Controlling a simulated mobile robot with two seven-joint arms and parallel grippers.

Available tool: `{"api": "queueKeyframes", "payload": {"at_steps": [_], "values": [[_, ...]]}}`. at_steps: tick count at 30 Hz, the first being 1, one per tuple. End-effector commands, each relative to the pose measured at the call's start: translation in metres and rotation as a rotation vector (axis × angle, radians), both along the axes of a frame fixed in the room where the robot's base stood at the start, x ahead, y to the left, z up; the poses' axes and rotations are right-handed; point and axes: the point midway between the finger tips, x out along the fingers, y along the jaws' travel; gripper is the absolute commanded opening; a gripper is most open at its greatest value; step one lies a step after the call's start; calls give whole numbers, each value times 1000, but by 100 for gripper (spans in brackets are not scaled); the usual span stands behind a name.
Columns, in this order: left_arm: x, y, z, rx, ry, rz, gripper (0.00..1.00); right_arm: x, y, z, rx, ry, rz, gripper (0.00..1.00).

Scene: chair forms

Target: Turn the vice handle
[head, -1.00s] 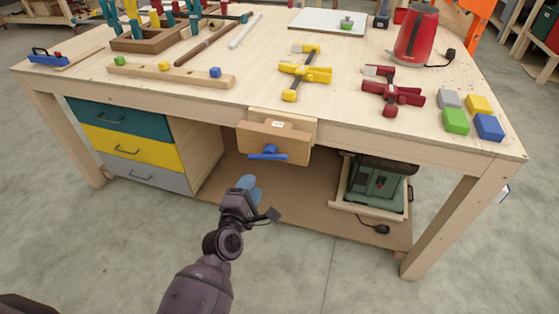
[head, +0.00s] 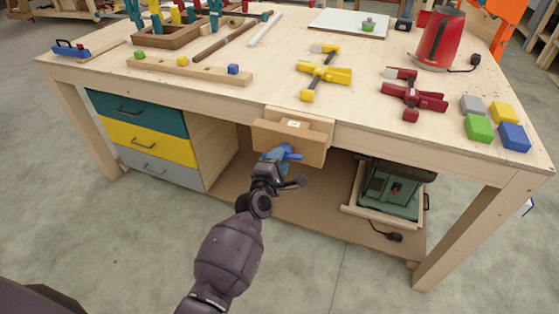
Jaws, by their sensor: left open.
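A wooden vice (head: 309,143) is fixed to the front edge of the workbench. Its blue handle (head: 293,154) sticks out from the middle of the vice's front face, and its left part is hidden behind my gripper. My left gripper (head: 277,153) is open, with its blue fingertips at the handle. I cannot tell whether the fingers are around the handle or just in front of it. My right gripper is not in view.
The workbench top (head: 275,89) holds a yellow clamp (head: 325,75), a red clamp (head: 412,96), a red kettle (head: 442,40) and several coloured blocks. Drawers (head: 150,138) stand below at left, and a green machine (head: 392,188) sits on the lower shelf at right.

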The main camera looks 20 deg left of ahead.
Motion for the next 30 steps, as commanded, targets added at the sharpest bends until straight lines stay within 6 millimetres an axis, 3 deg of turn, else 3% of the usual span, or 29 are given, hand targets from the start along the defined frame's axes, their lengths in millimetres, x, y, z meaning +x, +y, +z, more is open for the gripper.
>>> {"api": "queueKeyframes", "payload": {"at_steps": [8, 16, 30], "values": [[1, 0, 1, 0, -1, 0, 39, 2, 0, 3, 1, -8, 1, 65], [1, 0, 0, 0, -1, 0, 0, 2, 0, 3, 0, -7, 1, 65], [1, 0, 3, 95, -5, 0, 0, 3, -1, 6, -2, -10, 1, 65]]}}
